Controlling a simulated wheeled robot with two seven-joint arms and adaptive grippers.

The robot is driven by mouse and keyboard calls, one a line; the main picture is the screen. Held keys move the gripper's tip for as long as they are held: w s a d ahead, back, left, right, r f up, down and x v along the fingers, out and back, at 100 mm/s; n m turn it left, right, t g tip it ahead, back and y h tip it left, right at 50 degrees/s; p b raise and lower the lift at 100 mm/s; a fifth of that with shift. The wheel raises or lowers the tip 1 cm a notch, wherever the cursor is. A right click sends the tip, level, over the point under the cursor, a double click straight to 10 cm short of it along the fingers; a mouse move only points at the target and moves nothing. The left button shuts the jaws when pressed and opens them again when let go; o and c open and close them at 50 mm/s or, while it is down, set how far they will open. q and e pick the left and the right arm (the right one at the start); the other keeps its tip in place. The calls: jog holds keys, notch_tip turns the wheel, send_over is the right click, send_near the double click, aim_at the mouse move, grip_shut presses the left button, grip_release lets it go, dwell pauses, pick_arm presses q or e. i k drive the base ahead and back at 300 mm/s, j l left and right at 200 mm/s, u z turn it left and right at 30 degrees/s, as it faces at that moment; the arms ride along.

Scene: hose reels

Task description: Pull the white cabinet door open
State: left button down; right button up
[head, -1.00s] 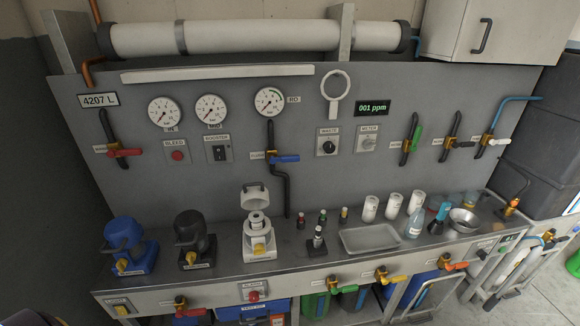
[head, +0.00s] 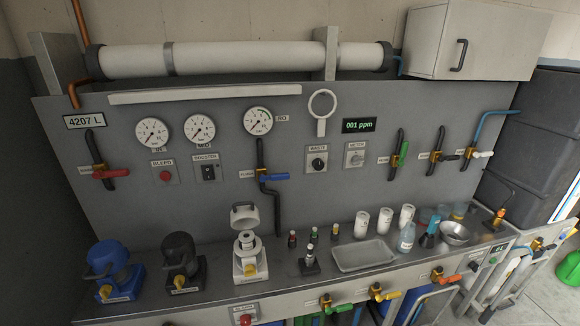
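The white cabinet (head: 495,42) hangs at the top right of the head view, above the grey panel. Its front door (head: 425,38) looks closed. A dark vertical bar handle (head: 459,55) sits on the cabinet's front face. Neither of my grippers shows in the head view, and nothing touches the handle.
A long white cylinder (head: 245,58) runs along the panel top left of the cabinet. A bench (head: 215,290) below holds pumps, bottles, cups and a tray (head: 362,255).

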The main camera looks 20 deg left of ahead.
aim_at(480, 41)
jog(key=i+l+z, duration=0.1)
jog(key=l, duration=0.35)
jog(key=i+l+z, duration=0.15)
jog(key=i+l, duration=0.15)
jog(key=i+l+z, duration=0.1)
jog(key=l, duration=0.4)
jog(key=i, duration=0.1)
